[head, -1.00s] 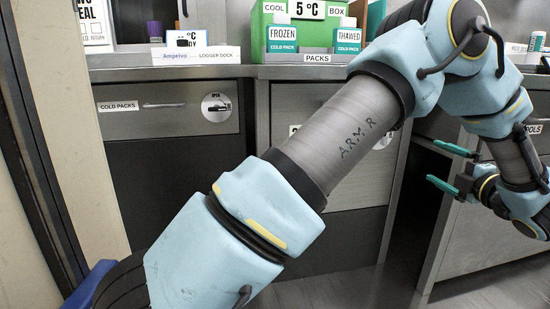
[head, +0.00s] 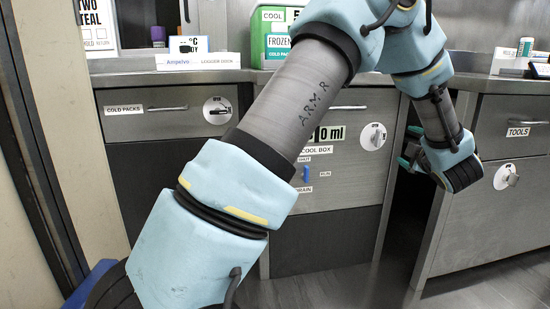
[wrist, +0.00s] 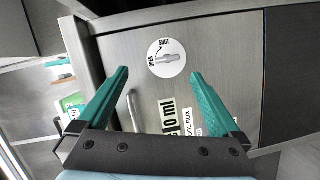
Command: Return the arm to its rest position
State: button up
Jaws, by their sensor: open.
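My arm (head: 302,95) crosses the head view from the lower left up to the top right, then bends down. My gripper (head: 408,150) hangs at the right, in front of the dark gap between two cabinets, mostly hidden behind my wrist. In the wrist view my gripper (wrist: 160,95) shows two teal fingers spread apart with nothing between them. Beyond the fingers is the cool box drawer front (wrist: 140,65) with a round open/shut dial (wrist: 166,58); that drawer front also shows in the head view (head: 345,185).
The counter (head: 165,77) carries a logger dock (head: 203,62) and a green cool box (head: 270,20), partly hidden by my arm. The cold packs drawer (head: 160,122) is at left, the tools drawer (head: 515,115) at right. Both look shut. Floor (head: 330,290) below is clear.

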jog(key=w+a+f+m+g+h+p, duration=0.15)
jog(key=a+m+g, duration=0.3)
jog(key=a, duration=0.55)
jog(key=a+m+g+h+p, duration=0.1)
jog(key=a+m+g+p, duration=0.15)
jog(key=a+m, duration=0.5)
jog(key=s+a+f+m+g+y+p, duration=0.15)
jog(key=s+a+g, duration=0.25)
jog(key=s+a, duration=0.75)
jog(key=s+a+f+m+g+y+p, duration=0.1)
jog(key=s+a+f+m+g+y, duration=0.2)
jog(key=s+a, duration=0.8)
notch_tip(320, 180, up, 38)
jog(key=w+a+n+g+p, duration=0.1)
jog(key=w+a+p, duration=0.1)
jog(key=p, duration=3.5)
jog(key=shift+w+a+r, duration=0.2)
jog(key=shift+w+a, duration=0.1)
jog(key=shift+a, duration=0.15)
